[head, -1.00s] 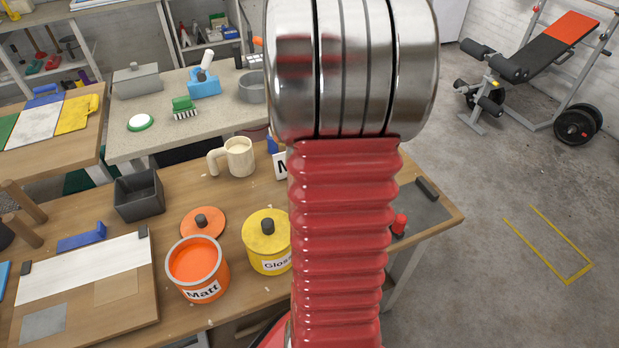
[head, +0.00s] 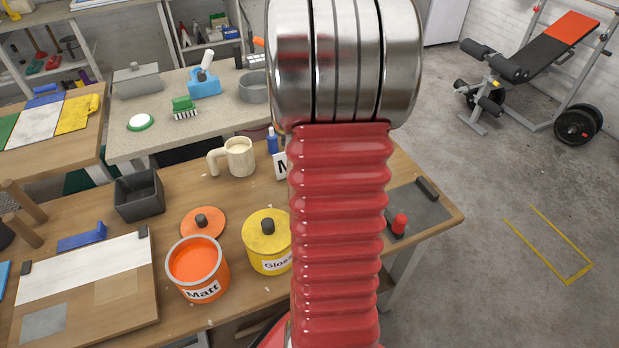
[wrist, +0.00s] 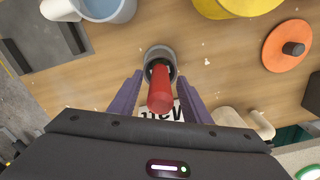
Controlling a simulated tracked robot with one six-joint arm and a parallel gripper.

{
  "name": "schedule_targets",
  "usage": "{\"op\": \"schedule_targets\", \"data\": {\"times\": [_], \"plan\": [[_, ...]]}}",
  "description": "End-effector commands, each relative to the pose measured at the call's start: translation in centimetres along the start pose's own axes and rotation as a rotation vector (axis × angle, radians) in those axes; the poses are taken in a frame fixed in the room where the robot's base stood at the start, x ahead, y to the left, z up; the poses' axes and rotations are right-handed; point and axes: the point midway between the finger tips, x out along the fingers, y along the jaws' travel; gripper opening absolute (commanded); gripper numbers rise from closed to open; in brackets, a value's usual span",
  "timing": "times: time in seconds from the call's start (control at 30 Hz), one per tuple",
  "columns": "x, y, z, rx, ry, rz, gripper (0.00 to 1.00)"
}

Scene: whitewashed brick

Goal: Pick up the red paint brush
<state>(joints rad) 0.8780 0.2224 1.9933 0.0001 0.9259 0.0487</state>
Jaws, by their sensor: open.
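In the wrist view a red handle (wrist: 160,92), which looks like the red paint brush, stands up toward the camera. Its lower end is in or over a small round grey container (wrist: 153,52); its bristles cannot be made out. My gripper (wrist: 159,87) is open, with a purple finger on each side of the red handle and a gap visible on both sides. In the head view my arm hides the gripper, and I cannot make out this handle there.
An orange Matt tin (head: 198,270), yellow Gloss tin (head: 267,240), orange lid (head: 203,223) and cream mug (head: 239,157) stand on the workbench. A white label card (wrist: 178,113) is close beyond the handle. A small red item (head: 400,223) shows at the grey mat (head: 425,211).

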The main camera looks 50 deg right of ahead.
Motion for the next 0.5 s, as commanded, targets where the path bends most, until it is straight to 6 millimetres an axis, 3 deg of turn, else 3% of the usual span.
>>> {"op": "schedule_targets", "data": {"times": [0.4, 0.5], "plan": [[-0.06, 0.04, -0.02, 0.001, 0.001, 0.000, 0.44], [-0.06, 0.05, -0.02, 0.001, 0.001, 0.000, 0.37]]}}
